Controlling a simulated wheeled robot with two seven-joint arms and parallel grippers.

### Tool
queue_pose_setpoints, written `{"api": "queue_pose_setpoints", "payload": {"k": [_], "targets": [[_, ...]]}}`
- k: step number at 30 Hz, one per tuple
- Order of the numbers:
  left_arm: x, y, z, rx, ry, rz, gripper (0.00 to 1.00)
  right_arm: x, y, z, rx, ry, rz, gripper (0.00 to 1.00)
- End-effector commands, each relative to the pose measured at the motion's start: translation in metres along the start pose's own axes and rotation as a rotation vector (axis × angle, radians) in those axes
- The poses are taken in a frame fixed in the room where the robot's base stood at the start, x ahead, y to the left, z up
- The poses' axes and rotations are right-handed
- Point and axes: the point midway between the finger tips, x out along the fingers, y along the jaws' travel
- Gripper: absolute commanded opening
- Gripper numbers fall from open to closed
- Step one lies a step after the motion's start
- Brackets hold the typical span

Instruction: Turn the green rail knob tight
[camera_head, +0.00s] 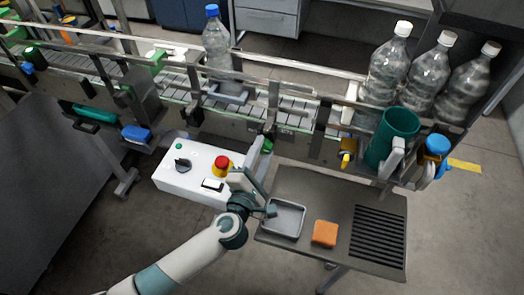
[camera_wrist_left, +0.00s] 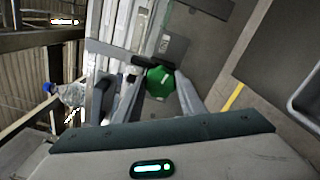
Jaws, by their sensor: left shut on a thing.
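The green rail knob (camera_wrist_left: 160,82) sits between the two fingers of my left gripper in the left wrist view. In the head view the knob (camera_head: 267,146) is a small green spot at the conveyor's near side, partly hidden by the gripper. My left gripper (camera_head: 263,152) reaches up to it from below and is shut on it. The rail (camera_head: 290,87) runs along the conveyor above the knob. My right gripper is not in view.
A white control box (camera_head: 180,185) with a red button (camera_head: 221,163) stands left of my gripper. A side table (camera_head: 335,255) holds a grey tray (camera_head: 301,218) and an orange block (camera_head: 325,233). A bottle (camera_head: 215,42) stands on the conveyor; several more stand right.

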Motion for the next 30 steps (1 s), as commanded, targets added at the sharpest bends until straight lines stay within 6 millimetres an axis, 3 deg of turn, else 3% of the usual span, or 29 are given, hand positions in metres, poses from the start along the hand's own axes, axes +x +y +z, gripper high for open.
{"api": "queue_pose_setpoints", "payload": {"k": [15, 30], "targets": [[-0.0003, -0.0023, -0.0001, 0.454, -0.001, -0.001, 0.14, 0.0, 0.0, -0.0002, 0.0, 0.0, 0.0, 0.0], [-0.0004, -0.0031, -0.0006, 0.613, -0.001, -0.002, 0.14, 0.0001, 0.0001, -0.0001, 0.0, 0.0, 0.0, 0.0]]}}
